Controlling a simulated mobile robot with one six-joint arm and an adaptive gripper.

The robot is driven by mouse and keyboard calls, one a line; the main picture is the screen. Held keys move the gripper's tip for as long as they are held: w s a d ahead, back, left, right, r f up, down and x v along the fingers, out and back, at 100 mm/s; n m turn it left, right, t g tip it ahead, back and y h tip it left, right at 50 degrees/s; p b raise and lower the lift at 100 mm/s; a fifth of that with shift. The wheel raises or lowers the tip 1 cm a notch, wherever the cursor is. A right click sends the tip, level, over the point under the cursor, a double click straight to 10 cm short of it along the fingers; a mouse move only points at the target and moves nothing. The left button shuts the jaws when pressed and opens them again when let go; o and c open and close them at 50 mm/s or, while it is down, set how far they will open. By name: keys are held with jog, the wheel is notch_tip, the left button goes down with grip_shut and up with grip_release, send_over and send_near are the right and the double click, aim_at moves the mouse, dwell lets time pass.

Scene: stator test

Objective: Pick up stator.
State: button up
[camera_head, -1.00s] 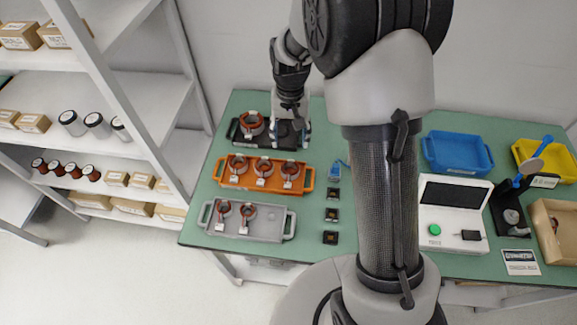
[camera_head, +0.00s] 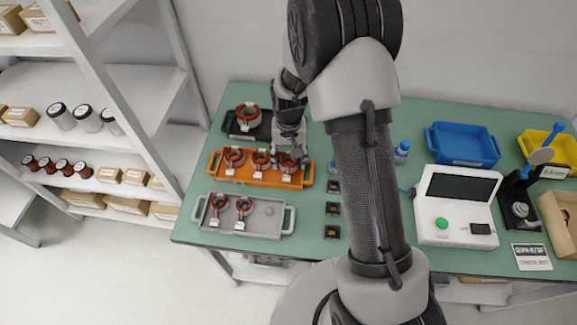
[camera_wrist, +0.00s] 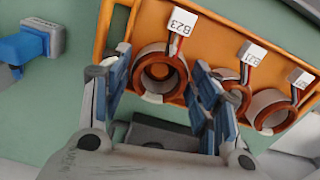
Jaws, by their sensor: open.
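Three copper-wound stators sit in the orange tray (camera_head: 203,174). The right one (camera_head: 288,165) is partly hidden by my gripper (camera_head: 290,157) in the head view. In the wrist view this stator (camera_wrist: 160,72), tagged B23, shows between the fingertips of my open gripper (camera_wrist: 158,66). Its ring is empty in the middle, and its tag stands on the far side. I cannot tell whether the fingers touch it. The tray's other stators, middle (camera_head: 261,160) and left (camera_head: 234,158), also show in the wrist view to the right of B23.
A black tray (camera_head: 230,124) with a stator (camera_head: 248,114) lies behind; a grey tray (camera_head: 262,226) with two stators lies in front. Small black blocks (camera_head: 333,209) and a white test box (camera_head: 455,205) stand to the right. A blue item (camera_wrist: 30,42) lies beside the orange tray.

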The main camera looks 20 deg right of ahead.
jog(key=shift+c, duration=0.2)
jog(key=c, duration=0.9)
jog(key=shift+c, duration=0.2)
